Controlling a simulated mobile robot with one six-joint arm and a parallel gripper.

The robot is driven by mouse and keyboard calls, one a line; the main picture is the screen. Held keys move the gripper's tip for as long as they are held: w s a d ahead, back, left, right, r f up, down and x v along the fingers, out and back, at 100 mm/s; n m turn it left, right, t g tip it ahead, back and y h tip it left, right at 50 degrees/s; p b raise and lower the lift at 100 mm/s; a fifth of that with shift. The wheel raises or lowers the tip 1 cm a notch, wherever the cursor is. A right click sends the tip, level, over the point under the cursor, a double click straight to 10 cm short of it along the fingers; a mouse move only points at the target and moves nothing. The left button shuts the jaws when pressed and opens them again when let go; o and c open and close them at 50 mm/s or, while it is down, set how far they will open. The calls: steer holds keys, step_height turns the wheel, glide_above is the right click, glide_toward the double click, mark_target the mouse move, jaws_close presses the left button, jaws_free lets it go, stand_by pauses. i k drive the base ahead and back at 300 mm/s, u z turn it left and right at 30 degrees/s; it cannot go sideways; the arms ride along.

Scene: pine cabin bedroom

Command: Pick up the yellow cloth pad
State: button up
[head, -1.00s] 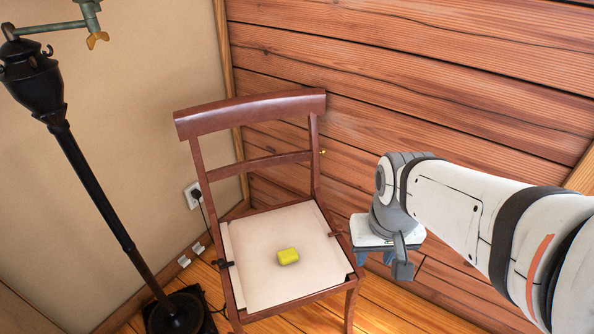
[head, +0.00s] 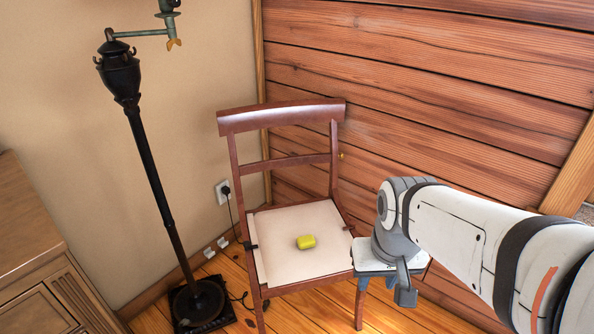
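The yellow cloth pad (head: 306,242) is a small, rounded block in the head view. It lies near the middle of the pale seat cushion (head: 285,265) on a dark wooden chair (head: 285,117). My gripper (head: 382,287) hangs at the end of my white arm, to the right of the seat and apart from the pad. Blue-grey finger parts show beneath the gripper body, partly hidden by it and my arm. I cannot tell whether the fingers are open or shut.
A black floor lamp (head: 157,187) stands left of the chair, with a cord to a wall outlet (head: 224,191). A wooden cabinet (head: 30,235) is at the left edge. A plank wall (head: 430,100) rises behind. Bare floor (head: 310,312) shows in front.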

mark_target(307, 241)
steer(key=i, duration=0.85)
steer(key=z, duration=0.05)
